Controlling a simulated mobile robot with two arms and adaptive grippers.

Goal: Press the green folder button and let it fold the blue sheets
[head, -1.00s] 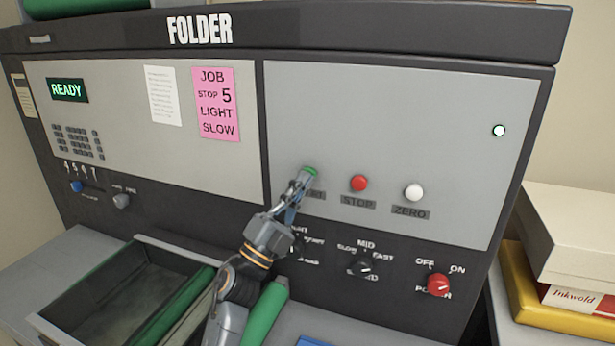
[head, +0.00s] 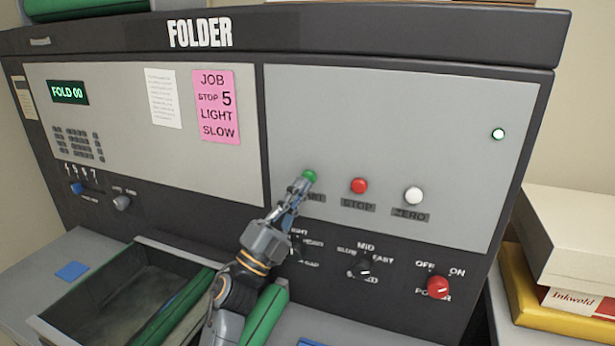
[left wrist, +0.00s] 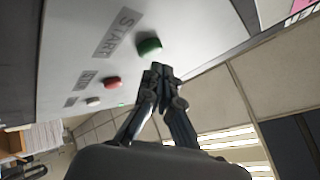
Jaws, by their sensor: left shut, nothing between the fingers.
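The green start button (head: 310,176) sits on the folder's grey front panel (head: 400,130), left of the red stop button (head: 359,186) and the white zero button (head: 413,195). My left gripper (head: 302,184) is shut and empty, its tips just below the green button. In the left wrist view the green button (left wrist: 149,46) shows just beyond the fingertips (left wrist: 160,70), with a small gap. A blue sheet (head: 72,271) lies on the grey surface at the left. Another blue piece (head: 310,342) shows at the bottom edge. My right gripper is not in view.
Below the panel are black dials (head: 364,270) and a red power knob (head: 438,286). A dark tray (head: 60,310) with green rollers (head: 265,315) stands at lower left. Boxes (head: 575,235) are stacked at right. A pink job note (head: 217,107) is on the panel.

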